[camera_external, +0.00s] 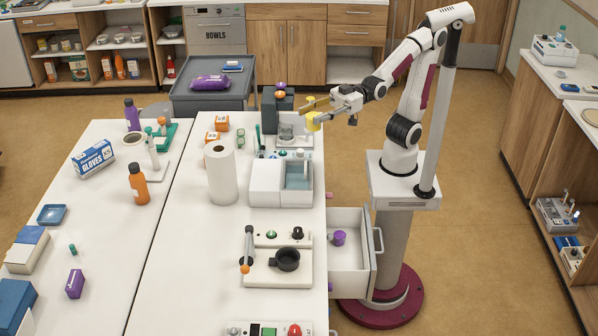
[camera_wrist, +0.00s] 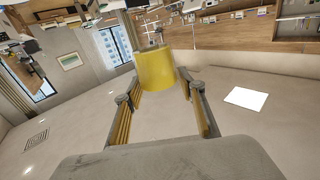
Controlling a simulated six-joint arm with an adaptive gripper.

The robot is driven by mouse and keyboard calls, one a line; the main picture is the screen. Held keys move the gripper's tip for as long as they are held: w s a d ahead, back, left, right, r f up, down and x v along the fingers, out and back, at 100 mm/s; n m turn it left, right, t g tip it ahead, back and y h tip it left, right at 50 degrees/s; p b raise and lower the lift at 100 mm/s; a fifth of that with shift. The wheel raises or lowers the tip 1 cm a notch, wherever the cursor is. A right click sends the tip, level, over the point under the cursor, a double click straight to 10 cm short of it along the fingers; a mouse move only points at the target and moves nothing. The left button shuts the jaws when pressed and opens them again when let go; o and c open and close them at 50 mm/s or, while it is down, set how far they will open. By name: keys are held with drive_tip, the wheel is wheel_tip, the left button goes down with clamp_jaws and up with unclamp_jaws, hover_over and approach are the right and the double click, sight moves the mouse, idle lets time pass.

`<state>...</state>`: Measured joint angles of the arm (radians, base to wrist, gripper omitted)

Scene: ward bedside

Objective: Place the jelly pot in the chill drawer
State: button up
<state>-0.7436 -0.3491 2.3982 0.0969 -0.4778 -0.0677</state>
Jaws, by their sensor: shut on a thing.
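My gripper (camera_external: 318,110) is shut on a small yellow pot (camera_external: 313,122), held in the air just off the far right end of the white bench. In the wrist view the yellow pot (camera_wrist: 156,69) sits between the fingertips of my gripper (camera_wrist: 158,90). No label shows, so I cannot tell for sure that it is the jelly pot. A white drawer (camera_external: 350,262) is pulled out from the bench's right side, nearer the camera than my gripper. A small purple pot (camera_external: 339,237) stands inside it.
A paper roll (camera_external: 221,174) stands further left.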

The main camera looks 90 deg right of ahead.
drive_tip(key=w+d+m+t+h, duration=0.1)
drive_tip(key=w+d+m+h, duration=0.1)
drive_tip(key=d, duration=0.8)
drive_tip(key=w+d+m+t+h, duration=0.1)
drive_tip(key=w+d+m+h, duration=0.2)
drive_tip(key=d, duration=0.8)
drive_tip(key=w+d+m+t+h, duration=0.2)
drive_tip(key=w+d+h, duration=0.4)
drive_tip(key=d, duration=0.5)
drive_tip(key=shift+w+m+h, duration=0.25)
drive_tip(key=shift+m+h, duration=0.05)
drive_tip(key=shift+m, duration=0.1)
drive_tip(key=shift+a, duration=0.15)
